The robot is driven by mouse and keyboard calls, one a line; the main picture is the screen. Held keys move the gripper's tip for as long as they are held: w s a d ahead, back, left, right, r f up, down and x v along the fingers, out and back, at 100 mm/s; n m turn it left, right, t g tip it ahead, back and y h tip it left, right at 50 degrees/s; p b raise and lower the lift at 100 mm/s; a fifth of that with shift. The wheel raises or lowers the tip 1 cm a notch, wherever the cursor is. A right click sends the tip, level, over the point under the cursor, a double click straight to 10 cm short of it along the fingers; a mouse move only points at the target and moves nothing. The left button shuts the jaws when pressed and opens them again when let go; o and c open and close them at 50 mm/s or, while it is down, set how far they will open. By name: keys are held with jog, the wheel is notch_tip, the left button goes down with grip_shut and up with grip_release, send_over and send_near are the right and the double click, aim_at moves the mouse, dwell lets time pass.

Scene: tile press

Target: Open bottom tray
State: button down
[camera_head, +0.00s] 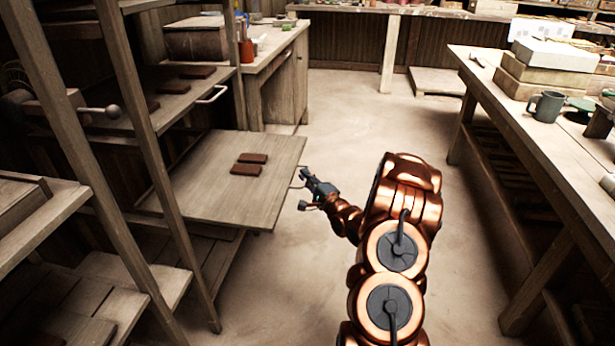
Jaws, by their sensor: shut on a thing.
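The bottom tray (225,203) is a flat wooden board that sticks far out of the wooden rack on the left.
The rack's slanting posts (141,120) stand in the left foreground. A workbench (500,95) with boxes and a grey mug (548,106) runs along the right. A wooden cabinet (272,85) stands behind the tray. The floor (360,115) between is clear.

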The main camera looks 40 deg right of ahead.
jog(key=c, duration=1.2)
grip_release()
jog(key=shift+s, duration=0.1)
jog(key=s, duration=0.4)
jog(key=s+f, duration=0.1)
jog(key=s, duration=0.6)
jog(key=shift+s+f, duration=0.35)
jog(key=shift+a, duration=0.1)
